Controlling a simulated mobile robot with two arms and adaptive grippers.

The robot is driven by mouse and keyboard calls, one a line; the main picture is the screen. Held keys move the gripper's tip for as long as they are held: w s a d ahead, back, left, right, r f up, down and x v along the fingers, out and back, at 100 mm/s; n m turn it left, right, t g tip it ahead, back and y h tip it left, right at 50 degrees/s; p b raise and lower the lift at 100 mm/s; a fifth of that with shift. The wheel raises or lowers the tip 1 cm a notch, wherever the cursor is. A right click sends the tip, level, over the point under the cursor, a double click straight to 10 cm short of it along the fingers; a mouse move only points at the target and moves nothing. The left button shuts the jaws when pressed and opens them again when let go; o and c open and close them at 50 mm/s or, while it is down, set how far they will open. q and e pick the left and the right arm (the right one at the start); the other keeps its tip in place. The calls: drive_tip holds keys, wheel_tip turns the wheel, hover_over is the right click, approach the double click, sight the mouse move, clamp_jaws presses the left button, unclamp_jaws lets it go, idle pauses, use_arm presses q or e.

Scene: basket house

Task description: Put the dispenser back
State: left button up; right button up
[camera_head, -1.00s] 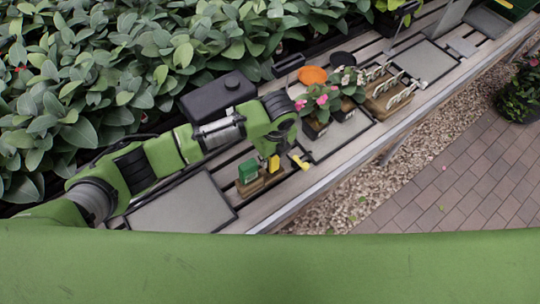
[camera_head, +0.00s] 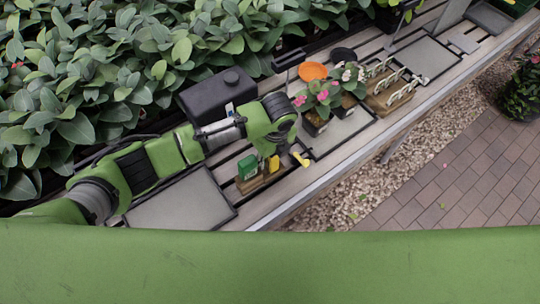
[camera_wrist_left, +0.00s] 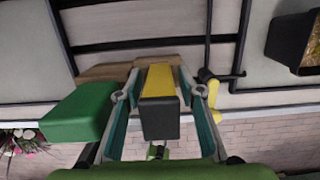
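A yellow dispenser with a black end (camera_wrist_left: 160,105) sits between the two fingers of my left gripper (camera_wrist_left: 160,85) in the left wrist view. The fingers stand apart on either side of it, with narrow gaps, so the gripper looks open around it. In the head view the yellow dispenser (camera_head: 273,164) stands in a small wooden holder (camera_head: 259,182) beside a green box (camera_head: 248,168). The green box (camera_wrist_left: 80,112) also shows left of my fingers in the wrist view. In the head view my left wrist hides most of the fingers. My right gripper is not in view.
A small yellow piece (camera_head: 301,158) lies right of the holder. A black container (camera_head: 216,92) stands behind my arm. Potted pink flowers (camera_head: 318,110) and a wooden rack of white tags (camera_head: 389,98) stand farther right. A grey tray (camera_head: 182,203) lies empty at left.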

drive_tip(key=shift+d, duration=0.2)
use_arm(q)
drive_tip(key=shift+r, duration=0.1)
drive_tip(key=shift+s+d+r, duration=0.1)
drive_tip(key=shift+s+r, duration=0.05)
drive_tip(key=shift+r, duration=1.15)
drive_tip(key=shift+s+d+r, duration=0.1)
drive_tip(key=shift+r, duration=1.2)
drive_tip(key=shift+s+d+r, duration=0.1)
drive_tip(key=shift+s+r, duration=0.05)
drive_tip(key=shift+r, duration=1.15)
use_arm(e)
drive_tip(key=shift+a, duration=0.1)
use_arm(q)
drive_tip(key=shift+r, duration=0.1)
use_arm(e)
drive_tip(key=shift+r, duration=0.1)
